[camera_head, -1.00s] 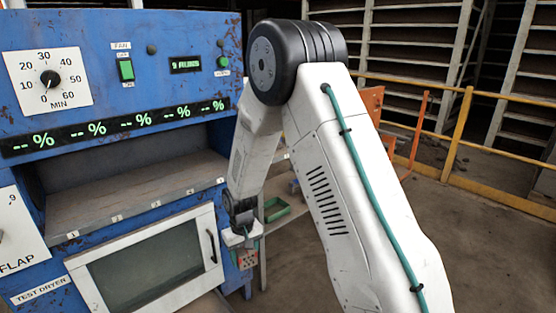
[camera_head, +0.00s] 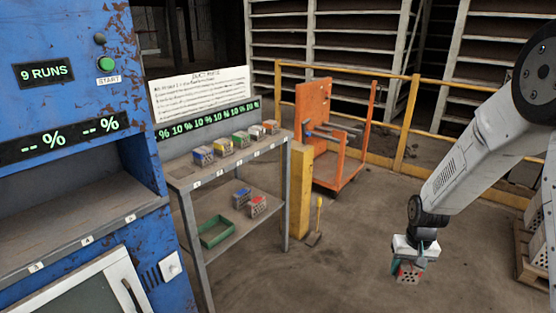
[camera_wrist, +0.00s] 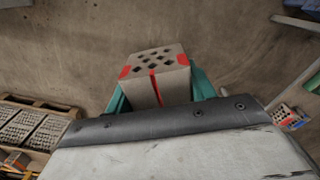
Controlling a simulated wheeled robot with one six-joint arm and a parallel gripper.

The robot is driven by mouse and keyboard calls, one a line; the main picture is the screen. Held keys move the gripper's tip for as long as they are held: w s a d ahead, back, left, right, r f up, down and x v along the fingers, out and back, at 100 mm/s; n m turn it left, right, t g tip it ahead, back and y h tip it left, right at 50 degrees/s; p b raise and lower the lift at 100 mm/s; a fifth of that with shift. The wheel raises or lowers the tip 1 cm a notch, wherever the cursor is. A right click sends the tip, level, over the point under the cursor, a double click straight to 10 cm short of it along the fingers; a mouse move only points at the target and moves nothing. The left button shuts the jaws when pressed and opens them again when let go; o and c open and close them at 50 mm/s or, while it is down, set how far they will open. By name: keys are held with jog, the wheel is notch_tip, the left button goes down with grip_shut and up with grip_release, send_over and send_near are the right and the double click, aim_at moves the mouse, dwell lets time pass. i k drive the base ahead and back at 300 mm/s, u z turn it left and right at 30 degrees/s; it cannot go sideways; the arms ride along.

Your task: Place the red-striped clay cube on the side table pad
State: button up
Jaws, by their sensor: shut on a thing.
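The red-striped clay cube (camera_wrist: 155,88) is grey, with holes in its top face and red stripes down its sides. My gripper (camera_wrist: 159,92) is shut on it, with a teal finger on each side. In the head view, my gripper (camera_head: 409,268) hangs at the lower right with the cube (camera_head: 408,275) between its fingers, held over the brown floor, clear of the rack. I cannot make out the side table pad in either view.
A grey rack (camera_head: 187,184) holds several coloured cubes on top, with a green tray (camera_head: 215,232), a blue-marked cube and a red-marked cube (camera_head: 258,206) below. An orange cart (camera_head: 314,130) and yellow rail stand behind. A brick pallet (camera_head: 528,262) is at right. Floor between is open.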

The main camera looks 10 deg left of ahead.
aim_at(181, 172)
jog(key=z, duration=0.45)
jog(key=i, duration=1.75)
jog(key=u, duration=1.4)
